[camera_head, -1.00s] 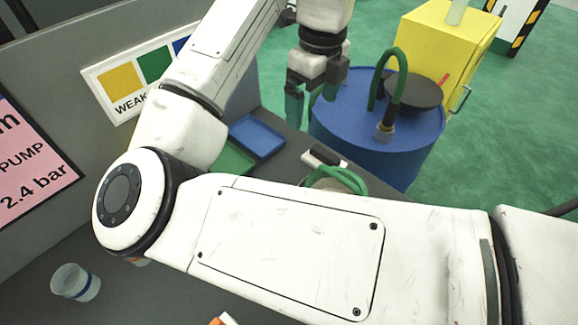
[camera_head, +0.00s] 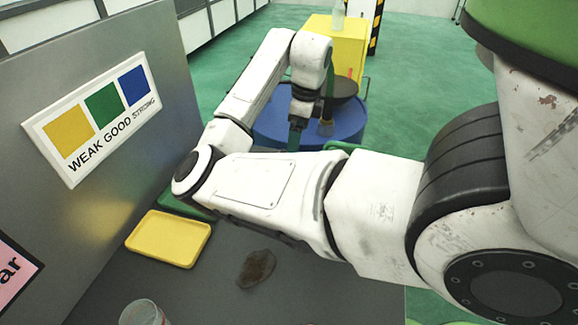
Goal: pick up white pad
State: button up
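No white pad can be made out in the camera_head view now; my own arm covers much of the bench's far part. My gripper (camera_head: 295,139) hangs down beyond my arm's elbow, in front of the blue drum. Only a strip of green finger shows, and the fingertips are partly hidden behind my forearm. I cannot tell the gap between the fingers or whether anything is between them.
A yellow tray (camera_head: 169,239) lies on the grey bench, with a green tray (camera_head: 183,207) partly hidden behind it. A brown patch (camera_head: 257,268) and a clear cup (camera_head: 145,314) are nearer. The blue drum (camera_head: 268,126) and yellow cabinet (camera_head: 340,42) stand beyond.

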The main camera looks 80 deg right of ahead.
jog(key=f, duration=0.2)
jog(key=shift+w+f, duration=0.25)
jog(key=shift+f, duration=0.15)
jog(key=shift+w+f, duration=0.15)
jog(key=shift+f, duration=2.45)
jog(key=shift+c, duration=0.4)
jog(key=c, duration=1)
